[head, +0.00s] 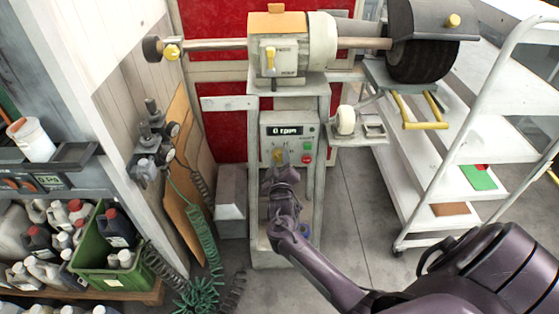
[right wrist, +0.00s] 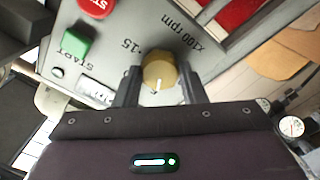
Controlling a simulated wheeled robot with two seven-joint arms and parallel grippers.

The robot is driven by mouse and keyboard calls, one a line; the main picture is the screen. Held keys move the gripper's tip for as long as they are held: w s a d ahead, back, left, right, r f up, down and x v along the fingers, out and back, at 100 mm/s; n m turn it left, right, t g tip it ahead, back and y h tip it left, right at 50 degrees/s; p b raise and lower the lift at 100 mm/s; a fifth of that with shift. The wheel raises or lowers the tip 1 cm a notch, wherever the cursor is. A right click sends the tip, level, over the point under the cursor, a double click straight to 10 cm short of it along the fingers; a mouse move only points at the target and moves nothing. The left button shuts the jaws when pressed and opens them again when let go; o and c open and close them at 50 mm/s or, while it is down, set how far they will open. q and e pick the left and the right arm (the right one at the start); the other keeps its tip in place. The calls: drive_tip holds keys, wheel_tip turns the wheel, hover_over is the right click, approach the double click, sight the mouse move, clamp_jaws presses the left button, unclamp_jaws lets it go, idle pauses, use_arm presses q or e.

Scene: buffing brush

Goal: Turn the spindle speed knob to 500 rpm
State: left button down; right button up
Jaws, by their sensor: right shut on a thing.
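The spindle speed knob (right wrist: 159,72) is a round brass-coloured knob with a white pointer line. It sits on the grey control panel (head: 268,133), by the printed "15" and "x100 rpm". My right gripper (right wrist: 160,88) has its two dark fingers on either side of the knob, shut on it. In the head view my right gripper (head: 280,162) reaches the panel front and hides part of the knob. The display (head: 284,130) on the panel reads 0 rpm. Most of the dial scale is hidden. My left gripper is not in view.
A green START button (right wrist: 76,46) and a red button (right wrist: 97,7) lie close to the knob. The buffing machine (head: 283,45) stands above the panel. A white trolley (head: 480,150) is at right, and a green crate (head: 105,262) of bottles is at left.

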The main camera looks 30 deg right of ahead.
drive_tip(key=shift+r, duration=0.1)
idle(0.3)
drive_tip(key=o, duration=1)
drive_tip(key=shift+w, duration=0.1)
drive_tip(key=v, duration=0.7)
drive_tip(key=shift+s+a+b, duration=0.2)
drive_tip(key=shift+s+b, duration=0.15)
